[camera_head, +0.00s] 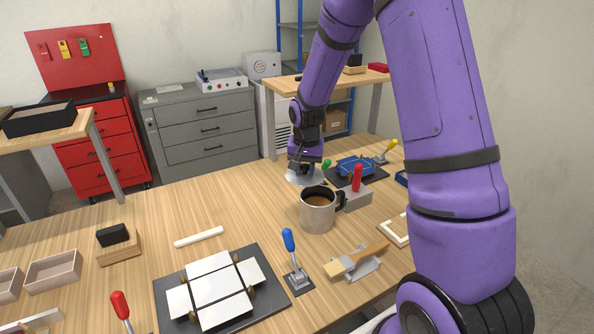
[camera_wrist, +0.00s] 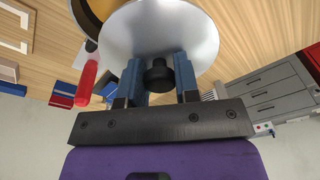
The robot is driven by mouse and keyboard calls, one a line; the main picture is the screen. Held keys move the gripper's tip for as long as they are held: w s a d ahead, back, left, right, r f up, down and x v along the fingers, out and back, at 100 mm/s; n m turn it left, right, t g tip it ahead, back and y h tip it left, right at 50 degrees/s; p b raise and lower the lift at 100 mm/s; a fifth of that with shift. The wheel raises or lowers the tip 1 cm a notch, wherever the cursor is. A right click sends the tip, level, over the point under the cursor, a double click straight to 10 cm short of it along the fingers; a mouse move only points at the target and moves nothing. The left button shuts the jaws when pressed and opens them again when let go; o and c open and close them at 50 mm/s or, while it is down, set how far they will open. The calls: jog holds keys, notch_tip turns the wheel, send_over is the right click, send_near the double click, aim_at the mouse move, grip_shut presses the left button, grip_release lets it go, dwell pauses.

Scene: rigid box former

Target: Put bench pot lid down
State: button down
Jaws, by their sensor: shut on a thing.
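The bench pot lid (camera_wrist: 160,32) is a pale silver disc with a black knob (camera_wrist: 159,77). My gripper (camera_wrist: 158,70) is shut on the knob, with one blue finger on each side. In the head view, my gripper (camera_head: 305,169) is behind the steel pot, and the lid (camera_head: 294,178) shows partly below it. I cannot tell whether the lid touches the table. The bench pot (camera_head: 317,214) stands upright and open with brown contents and a dark handle. The lid is beside and behind it, not on its rim.
A red-handled clamp (camera_head: 357,180) stands right of the pot, close to the lid. A blue-handled clamp (camera_head: 289,243) and a black plate with white panels (camera_head: 272,274) are in front. Bare tabletop (camera_head: 245,195) lies left of the pot.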

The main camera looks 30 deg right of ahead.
jog(key=w+d+f, duration=0.1)
jog(key=w+f, duration=0.3)
jog(key=w, duration=0.3)
jog(key=shift+w+d, duration=0.25)
jog(key=shift+f, duration=0.7)
jog(key=c, duration=0.8)
grip_release()
jog(key=shift+c, duration=0.2)
jog(key=shift+r, duration=0.1)
